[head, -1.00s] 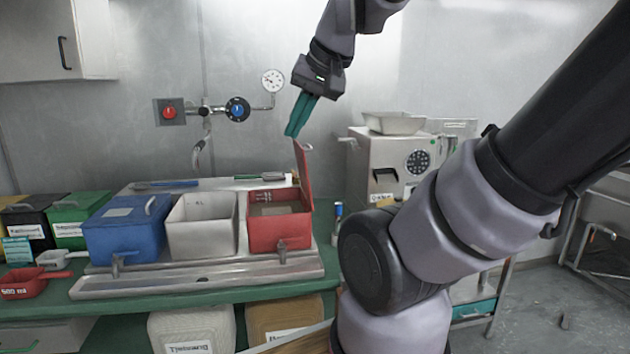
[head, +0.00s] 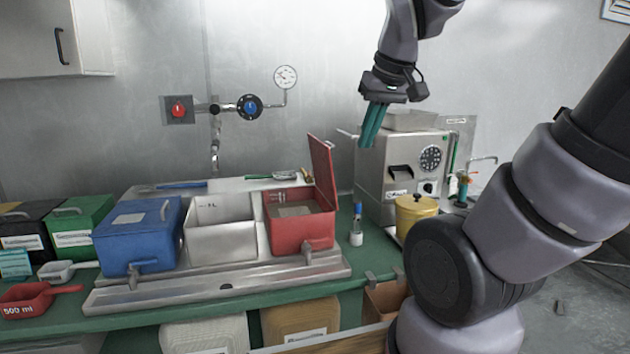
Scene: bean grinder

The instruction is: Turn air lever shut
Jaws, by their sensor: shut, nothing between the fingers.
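On the back wall a metal pipe carries a blue-centred round valve (head: 249,107), a red knob on a square plate (head: 178,110) and a gauge (head: 286,77). A slim grey metal piece (head: 214,145) hangs down from the pipe; it may be the air lever, but I cannot tell for sure. My gripper (head: 367,146) has teal fingers, shut and empty, pointing down. It appears in front of the steel machine's upper left, well right of the pipe and touching nothing that I can see.
A red bin (head: 297,235) with its lid raised (head: 323,172), an open steel bin (head: 219,241) and a blue bin (head: 138,235) stand on the counter below the pipe. The steel machine (head: 371,182) and a yellow pot (head: 412,215) stand right. The wall between gauge and gripper is clear.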

